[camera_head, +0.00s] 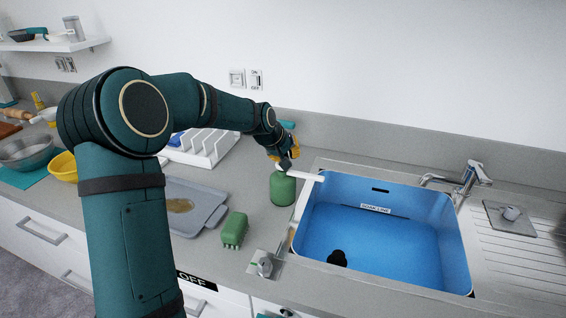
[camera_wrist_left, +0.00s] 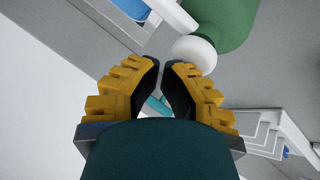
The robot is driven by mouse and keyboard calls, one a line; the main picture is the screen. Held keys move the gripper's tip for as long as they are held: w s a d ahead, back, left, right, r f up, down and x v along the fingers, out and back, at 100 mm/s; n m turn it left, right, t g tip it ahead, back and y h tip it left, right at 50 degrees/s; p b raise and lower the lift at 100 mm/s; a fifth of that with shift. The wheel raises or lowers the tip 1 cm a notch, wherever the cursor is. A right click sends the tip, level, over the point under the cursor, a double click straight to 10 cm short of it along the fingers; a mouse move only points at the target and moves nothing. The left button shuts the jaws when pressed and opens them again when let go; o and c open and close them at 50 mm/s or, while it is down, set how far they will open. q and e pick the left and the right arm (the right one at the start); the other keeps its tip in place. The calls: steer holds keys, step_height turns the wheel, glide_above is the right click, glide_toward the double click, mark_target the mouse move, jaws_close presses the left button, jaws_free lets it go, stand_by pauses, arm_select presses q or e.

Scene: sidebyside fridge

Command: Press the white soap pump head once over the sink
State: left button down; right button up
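The soap pump is a green bottle (camera_head: 283,189) standing upright on the counter at the sink's left edge. Its white pump head (camera_head: 307,175) has a long spout that points right over the rim of the blue sink (camera_head: 400,243). My left gripper (camera_head: 285,165) is at the top of the bottle and partly hides the head. In the left wrist view the yellow and black fingers (camera_wrist_left: 164,63) are nearly together and hold nothing. The white head (camera_wrist_left: 195,52) is right beside one fingertip; contact is unclear. The green bottle (camera_wrist_left: 225,22) is behind it. My right gripper is not in view.
A green brush (camera_head: 234,230) and a grey tray (camera_head: 212,203) with a brown spill lie left of the sink. A white dish rack (camera_head: 210,150) is behind my left arm. The tap (camera_head: 465,180) stands at the sink's back right, beside the ridged drainboard (camera_head: 510,260).

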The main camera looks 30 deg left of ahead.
arm_select(q)
steer(key=shift+f, duration=0.35)
stand_by(0.5)
steer(key=shift+r+p, duration=0.7)
steer(key=shift+r, duration=0.55)
steer(key=shift+r+p, duration=1.75)
steer(key=shift+r, duration=0.8)
